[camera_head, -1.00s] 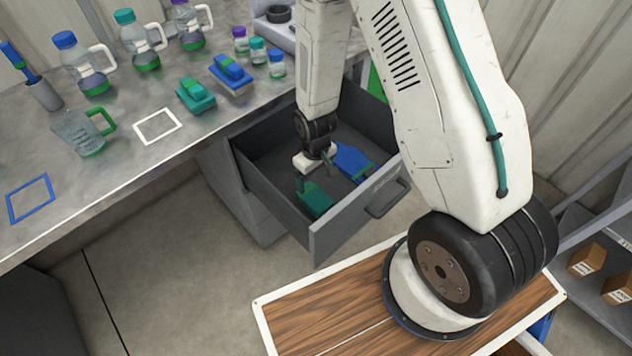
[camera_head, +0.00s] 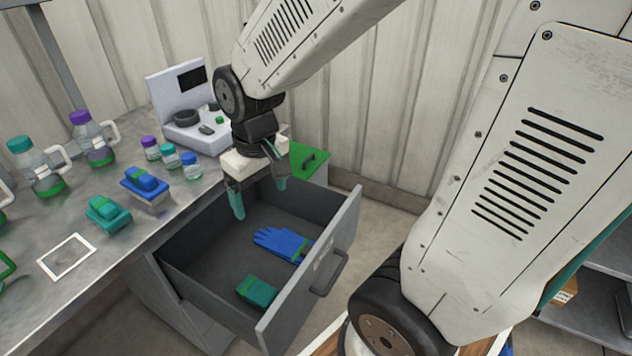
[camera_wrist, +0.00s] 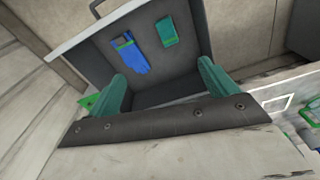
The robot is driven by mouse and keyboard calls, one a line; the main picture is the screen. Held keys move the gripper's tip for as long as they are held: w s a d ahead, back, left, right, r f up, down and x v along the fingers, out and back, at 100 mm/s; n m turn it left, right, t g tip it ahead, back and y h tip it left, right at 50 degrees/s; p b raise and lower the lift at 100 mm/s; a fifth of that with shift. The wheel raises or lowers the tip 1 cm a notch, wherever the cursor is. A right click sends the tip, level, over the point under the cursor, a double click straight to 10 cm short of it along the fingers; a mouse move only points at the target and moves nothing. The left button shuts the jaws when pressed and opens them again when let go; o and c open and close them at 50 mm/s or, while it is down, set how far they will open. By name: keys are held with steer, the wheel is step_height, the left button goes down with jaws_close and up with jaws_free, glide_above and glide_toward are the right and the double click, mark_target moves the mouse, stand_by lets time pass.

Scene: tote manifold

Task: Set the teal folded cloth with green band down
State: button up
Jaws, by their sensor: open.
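The teal folded cloth with green band (camera_head: 257,291) lies flat on the floor of the open grey drawer, near its front left corner. It also shows in the wrist view (camera_wrist: 167,32), lying beside the blue glove. My gripper (camera_head: 259,199) is open and empty, with teal fingertips apart above the back part of the drawer. In the wrist view my gripper (camera_wrist: 162,88) has nothing between its fingers, and the cloth is well clear of them.
A blue glove with a green cuff (camera_head: 282,243) lies in the drawer (camera_head: 340,238) to the right of the cloth.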

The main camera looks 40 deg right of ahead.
steer(key=s+d+r+m, duration=0.1)
steer(key=s+r, duration=0.8)
steer(key=s, duration=0.5)
steer(key=shift+d+r, duration=0.15)
steer(key=shift+r, duration=0.25)
steer(key=shift+t, duration=0.3)
steer(key=shift+c, duration=0.4)
